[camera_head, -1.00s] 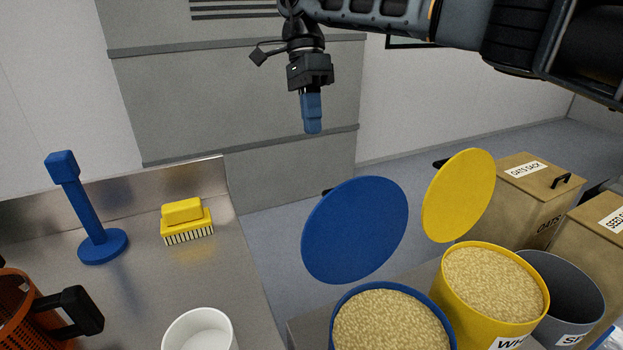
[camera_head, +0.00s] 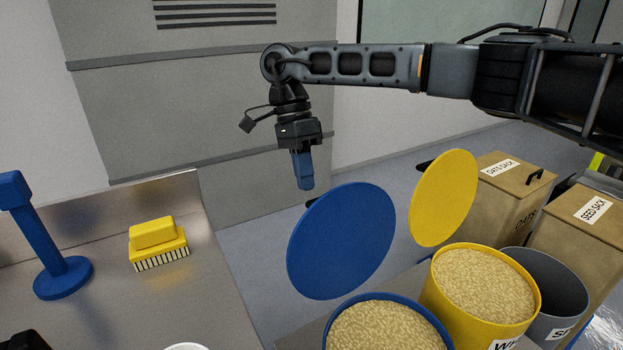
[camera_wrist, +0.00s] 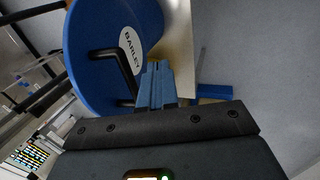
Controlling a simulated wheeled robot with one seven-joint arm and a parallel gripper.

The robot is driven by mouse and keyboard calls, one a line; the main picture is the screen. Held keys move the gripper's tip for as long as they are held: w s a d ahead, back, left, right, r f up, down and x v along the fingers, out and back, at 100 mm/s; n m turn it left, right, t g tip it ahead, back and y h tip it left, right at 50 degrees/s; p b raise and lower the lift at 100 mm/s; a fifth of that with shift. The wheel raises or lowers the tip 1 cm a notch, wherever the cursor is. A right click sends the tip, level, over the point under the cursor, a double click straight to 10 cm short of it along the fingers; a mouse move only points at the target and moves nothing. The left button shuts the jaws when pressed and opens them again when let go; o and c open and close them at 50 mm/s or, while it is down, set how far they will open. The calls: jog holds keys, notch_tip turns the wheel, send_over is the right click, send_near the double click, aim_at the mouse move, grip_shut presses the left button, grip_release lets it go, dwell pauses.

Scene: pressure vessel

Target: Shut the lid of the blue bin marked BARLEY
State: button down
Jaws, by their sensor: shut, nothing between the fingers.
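The blue bin (camera_head: 437,325) stands at the bottom of the head view, filled with pale grain. Its round blue lid (camera_head: 342,240) stands open, tilted up behind the bin. In the wrist view the lid (camera_wrist: 88,75) shows its outer face with a BARLEY label (camera_wrist: 131,50) and a black handle (camera_wrist: 118,62). My gripper (camera_head: 306,186) is shut and empty, its blue fingers pointing down. It is above and behind the lid's upper left edge. In the wrist view the fingertips (camera_wrist: 157,68) appear close beside the label and handle; I cannot tell whether they touch.
A yellow bin (camera_head: 480,300) with its lid (camera_head: 443,198) open stands right of the blue one, then a grey bin (camera_head: 550,285). Tan sack boxes (camera_head: 515,200) are behind. A steel counter (camera_head: 130,310) at left holds a yellow brush (camera_head: 157,240) and a blue stand (camera_head: 50,250).

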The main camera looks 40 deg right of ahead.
jog(key=shift+s+a, duration=0.2)
jog(key=shift+s, duration=0.55)
jog(key=shift+s+a, duration=0.15)
jog(key=shift+s, duration=0.55)
